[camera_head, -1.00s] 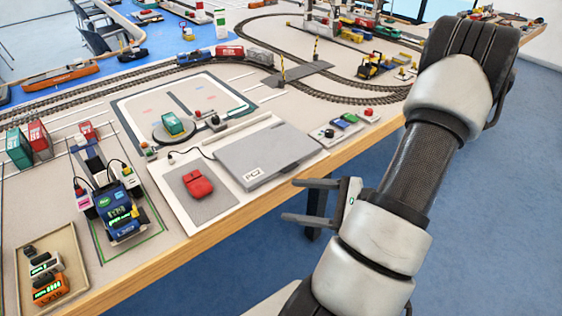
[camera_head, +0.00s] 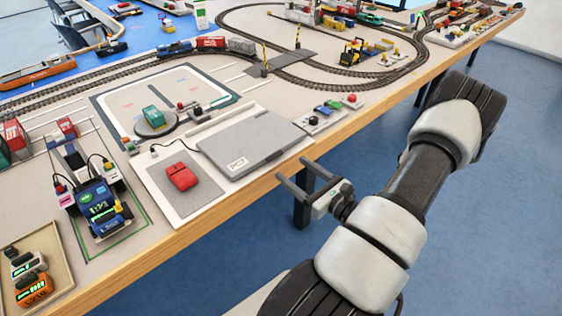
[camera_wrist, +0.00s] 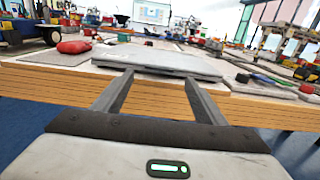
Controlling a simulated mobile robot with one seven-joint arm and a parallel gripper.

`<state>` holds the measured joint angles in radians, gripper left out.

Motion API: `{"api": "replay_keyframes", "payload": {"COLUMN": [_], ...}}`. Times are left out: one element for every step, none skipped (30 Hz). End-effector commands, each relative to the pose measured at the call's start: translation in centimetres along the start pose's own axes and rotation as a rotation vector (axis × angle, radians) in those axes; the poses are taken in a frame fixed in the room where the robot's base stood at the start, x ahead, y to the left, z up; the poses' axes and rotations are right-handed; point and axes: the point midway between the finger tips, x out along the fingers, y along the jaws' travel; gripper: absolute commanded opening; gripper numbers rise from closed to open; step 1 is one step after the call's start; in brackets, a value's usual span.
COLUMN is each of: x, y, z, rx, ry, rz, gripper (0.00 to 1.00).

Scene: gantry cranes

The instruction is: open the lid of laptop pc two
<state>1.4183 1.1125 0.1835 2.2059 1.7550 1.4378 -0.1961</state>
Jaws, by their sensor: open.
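The laptop (camera_head: 250,142), grey and labelled "PC2", lies with its lid shut on a white board near the table's front edge. My gripper (camera_head: 294,172) is open and empty, just off the front edge of the table, with its two fingers pointing towards the laptop's front right side. In the wrist view the laptop (camera_wrist: 160,60) lies straight ahead beyond the fingertips. The open gripper (camera_wrist: 160,80) shows there too, its fingers apart in front of the wooden table edge. No contact with the lid shows.
A red mouse (camera_head: 181,177) lies on a grey pad left of the laptop. A small control box with coloured buttons (camera_head: 328,109) stands to its right. A round turntable with a green block (camera_head: 154,117) is behind it. Floor in front of the table is clear.

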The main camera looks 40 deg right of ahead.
Motion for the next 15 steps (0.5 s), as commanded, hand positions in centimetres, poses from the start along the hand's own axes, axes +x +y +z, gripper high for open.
{"api": "replay_keyframes", "payload": {"x": [1.1, 1.8, 2.5, 3.1, 3.6, 4.2, 4.6, 5.0, 5.4, 5.7, 6.0, 6.2, 6.3, 6.4, 6.5], "y": [0.1, 0.1, 0.1, 0.1, 0.1, 0.1, 0.1, 0.1, 0.0, 0.1, 0.1, 0.1, 0.1, 0.1, 0.0], "z": [0.0, -0.1, -0.1, -0.1, -0.1, 0.0, -0.1, -0.1, -0.1, 0.0, 0.0, 0.0, 0.0, 0.0, 0.0], "rx": [0.0, -0.001, 0.0, 0.0, 0.0, 0.0, 0.0, -0.001, 0.0, 0.0, 0.0, 0.0, 0.001, 0.001, 0.001], "ry": [-0.002, -0.002, -0.002, -0.001, -0.002, -0.002, -0.001, -0.001, 0.0, -0.001, -0.001, -0.001, -0.001, -0.001, 0.0], "rz": [0.004, 0.004, 0.004, 0.003, 0.004, 0.003, 0.003, 0.003, 0.002, 0.002, 0.003, 0.002, 0.002, 0.001, 0.0], "gripper": [0.66, 0.66, 0.66, 0.66, 0.66, 0.66, 0.66, 0.66, 0.66, 0.66, 0.66, 0.66, 0.66, 0.66, 0.66]}}
